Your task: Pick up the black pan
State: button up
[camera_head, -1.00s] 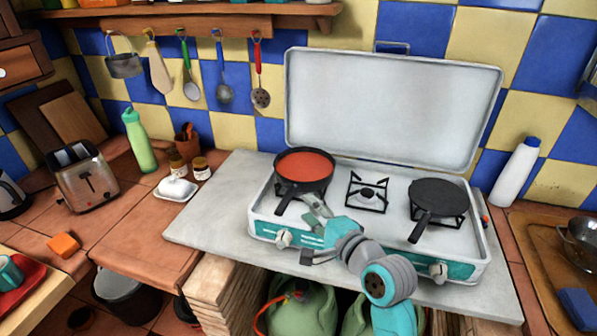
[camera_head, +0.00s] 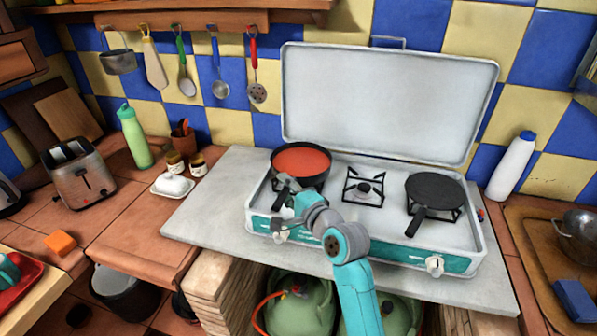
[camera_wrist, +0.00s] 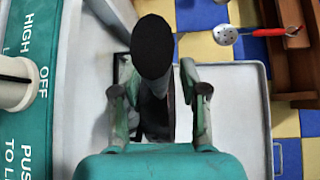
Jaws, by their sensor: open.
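Two dark pans stand on the camp stove (camera_head: 345,222) in the head view. The left pan (camera_head: 318,180) holds red sauce on the left burner, its handle toward the front. The flat black pan (camera_head: 435,188) lies empty on the right burner, its handle (camera_head: 416,221) toward the front left. My gripper (camera_head: 284,190) is at the left pan's handle, partly covering it. In the wrist view my gripper (camera_wrist: 160,92) is open, with a finger on each side of a dark handle-like part (camera_wrist: 153,47). I cannot tell whether the fingers touch it.
The stove's raised lid (camera_head: 385,105) stands behind the pans. An empty middle burner (camera_head: 363,189) separates them. Knobs (camera_head: 434,265) line the stove's front. A white bottle (camera_head: 510,167) stands to the right. The grey counter left of the stove is clear.

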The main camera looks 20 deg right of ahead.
grip_shut()
jog(key=shift+r, duration=0.15)
